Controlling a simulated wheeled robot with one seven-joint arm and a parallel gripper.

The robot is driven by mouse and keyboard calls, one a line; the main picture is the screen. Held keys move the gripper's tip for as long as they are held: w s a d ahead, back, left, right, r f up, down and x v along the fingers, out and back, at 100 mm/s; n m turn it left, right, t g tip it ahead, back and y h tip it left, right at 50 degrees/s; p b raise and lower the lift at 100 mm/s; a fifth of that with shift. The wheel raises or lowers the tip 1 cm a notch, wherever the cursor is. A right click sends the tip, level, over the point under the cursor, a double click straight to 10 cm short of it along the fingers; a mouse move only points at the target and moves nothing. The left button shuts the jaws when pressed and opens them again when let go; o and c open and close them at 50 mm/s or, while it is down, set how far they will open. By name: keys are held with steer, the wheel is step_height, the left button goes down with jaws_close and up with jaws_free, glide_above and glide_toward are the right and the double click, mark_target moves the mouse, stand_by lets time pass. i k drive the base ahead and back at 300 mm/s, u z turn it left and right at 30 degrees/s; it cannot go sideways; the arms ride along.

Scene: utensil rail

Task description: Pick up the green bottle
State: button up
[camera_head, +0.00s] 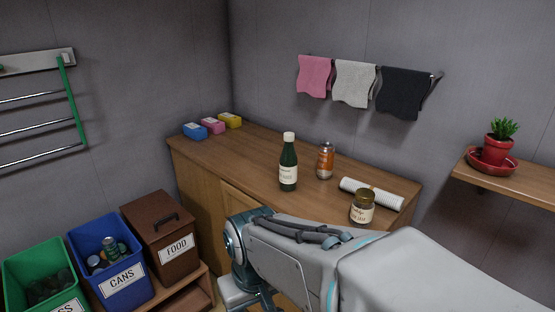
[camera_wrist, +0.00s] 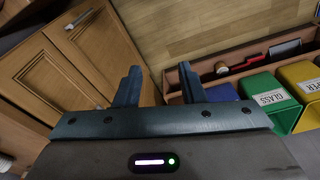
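The green bottle (camera_head: 288,178) is dark green with a white cap and a pale label. It stands upright on the wooden cabinet top, near its front edge, in the head view. The wrist view does not show it. My gripper (camera_wrist: 160,68) is open, with two dark fingers apart and nothing between them. It points down past the cabinet doors toward the floor, below the counter top and away from the bottle. In the head view my arm hides most of it.
Small boxes (camera_head: 212,126) sit at the back left. A blue bin (camera_head: 108,262) and a brown bin (camera_head: 161,238) stand left. Cloths (camera_head: 354,84) hang above.

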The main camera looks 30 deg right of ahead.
mark_target(288, 164)
steer(key=z, duration=0.25)
steer(key=k, duration=1.25)
steer(key=u, duration=0.85)
steer(key=i, duration=1.25)
steer(key=z, duration=0.65)
steer(key=i, duration=0.9)
steer(key=z, duration=1)
